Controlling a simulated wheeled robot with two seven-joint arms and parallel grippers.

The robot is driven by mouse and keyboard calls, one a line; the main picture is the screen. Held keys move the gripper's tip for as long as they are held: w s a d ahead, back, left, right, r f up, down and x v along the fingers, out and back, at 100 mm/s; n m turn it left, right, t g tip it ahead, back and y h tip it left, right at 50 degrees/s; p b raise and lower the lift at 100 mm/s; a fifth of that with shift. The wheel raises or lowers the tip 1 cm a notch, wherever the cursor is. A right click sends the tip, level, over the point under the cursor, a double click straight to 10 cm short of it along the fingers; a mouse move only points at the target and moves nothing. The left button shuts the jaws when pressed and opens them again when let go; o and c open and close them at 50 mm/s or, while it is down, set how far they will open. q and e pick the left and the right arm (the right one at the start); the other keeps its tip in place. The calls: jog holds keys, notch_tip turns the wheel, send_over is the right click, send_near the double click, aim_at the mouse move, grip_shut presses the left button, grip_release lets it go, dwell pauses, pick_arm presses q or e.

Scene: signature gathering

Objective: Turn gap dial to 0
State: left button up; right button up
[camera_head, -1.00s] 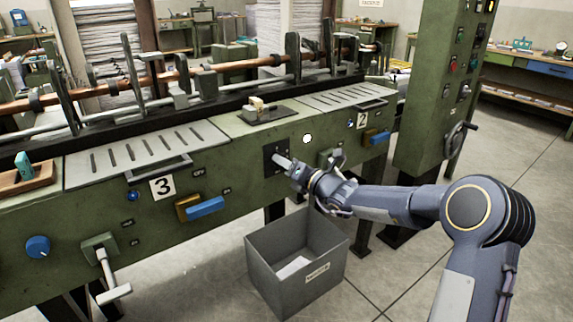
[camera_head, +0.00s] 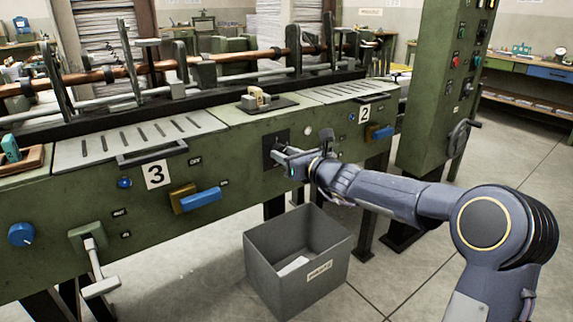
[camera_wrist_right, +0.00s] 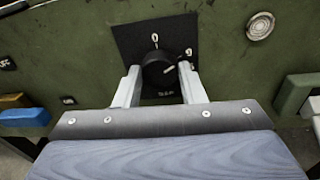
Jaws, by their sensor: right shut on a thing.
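The gap dial (camera_wrist_right: 160,74) is a round black knob on a black square plate (camera_wrist_right: 128,42) on the green machine front. A pale mark shows on the knob's right side, and small white marks sit above it on the plate; I cannot read them. My right gripper (camera_wrist_right: 158,72) has one pale finger on each side of the knob and is shut on it. In the head view my right gripper (camera_head: 276,155) reaches the plate (camera_head: 281,137) from the right and hides the dial. My left gripper is not in view.
A round light disc (camera_wrist_right: 260,25) is right of the plate. Blue-handled levers (camera_head: 202,201) (camera_head: 381,132) stick out on both sides. A grey open bin (camera_head: 262,263) stands on the floor below. A wooden block (camera_head: 256,98) sits on the machine top.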

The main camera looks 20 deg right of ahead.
jog(key=shift+s+a+n+h+b, duration=0.1)
jog(key=shift+n+h+b, duration=0.3)
jog(key=shift+n+b, duration=2)
jog(key=shift+a+n+h+b, duration=0.1)
jog(key=shift+n+h+b, duration=0.3)
jog(key=shift+n+b, duration=1.95)
jog(key=shift+n+p, duration=0.7)
jog(key=shift+n, duration=0.25)
jog(key=o, duration=1)
jog(key=f+v, duration=0.1)
jog(key=v, duration=0.6)
jog(key=shift+s+d+r+b, duration=0.2)
jog(key=shift+s+r+b, duration=0.15)
jog(key=shift+r+b, duration=0.1)
